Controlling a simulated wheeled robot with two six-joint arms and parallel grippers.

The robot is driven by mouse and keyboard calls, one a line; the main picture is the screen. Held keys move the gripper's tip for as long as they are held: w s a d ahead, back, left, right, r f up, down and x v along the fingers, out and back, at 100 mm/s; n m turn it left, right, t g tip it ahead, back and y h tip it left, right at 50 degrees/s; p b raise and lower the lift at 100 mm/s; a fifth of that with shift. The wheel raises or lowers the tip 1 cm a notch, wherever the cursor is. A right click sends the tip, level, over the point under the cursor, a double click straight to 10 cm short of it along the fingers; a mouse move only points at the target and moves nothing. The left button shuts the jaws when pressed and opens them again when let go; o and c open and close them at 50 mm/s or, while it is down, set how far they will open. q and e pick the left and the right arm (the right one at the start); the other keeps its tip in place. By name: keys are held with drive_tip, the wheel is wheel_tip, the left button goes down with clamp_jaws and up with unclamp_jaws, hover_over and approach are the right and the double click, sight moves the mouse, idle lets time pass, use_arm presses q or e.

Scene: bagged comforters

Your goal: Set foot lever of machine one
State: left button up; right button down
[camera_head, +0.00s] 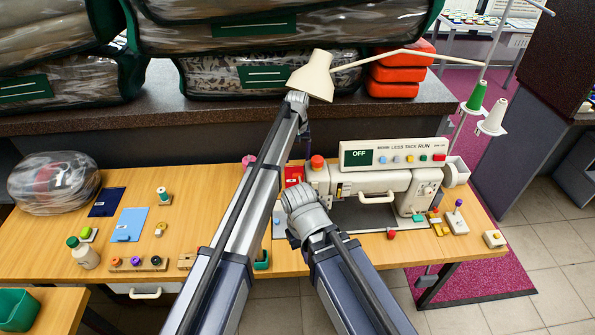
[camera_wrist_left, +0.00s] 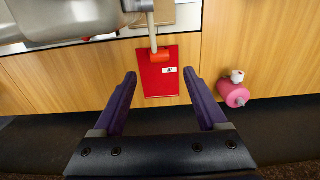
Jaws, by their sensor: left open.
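The sewing machine (camera_head: 370,183) stands on the wooden table, with a display reading OFF. In the left wrist view, a grey rod with an orange-red tip (camera_wrist_left: 160,56), apparently the foot lever, sticks out from the machine over a red plate (camera_wrist_left: 163,85) with a small white label. The red plate also shows in the head view (camera_head: 293,175). My left gripper (camera_wrist_left: 160,76) is open and empty, its purple fingers on both sides of the plate, with the lever tip just beyond the fingertips. In the head view my left gripper is mostly hidden by its arm. My right gripper's fingers are hidden.
Bagged comforters (camera_head: 265,75) and red folded bundles (camera_head: 398,75) lie on the dark shelf behind the machine. A cream lamp (camera_head: 313,76) hangs above my left wrist. Small spools and buttons stand on the table (camera_head: 210,195).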

sight(297, 174)
use_arm(q)
drive_tip(key=shift+d+f, duration=0.1)
drive_tip(key=shift+d, duration=0.05)
drive_tip(key=shift+s+a+f, duration=0.1)
drive_tip(key=shift+a, duration=0.1)
wheel_tip(297, 174, down, 8)
drive_tip(key=b, duration=0.8)
drive_tip(key=shift+r, duration=0.25)
clamp_jaws()
idle(0.7)
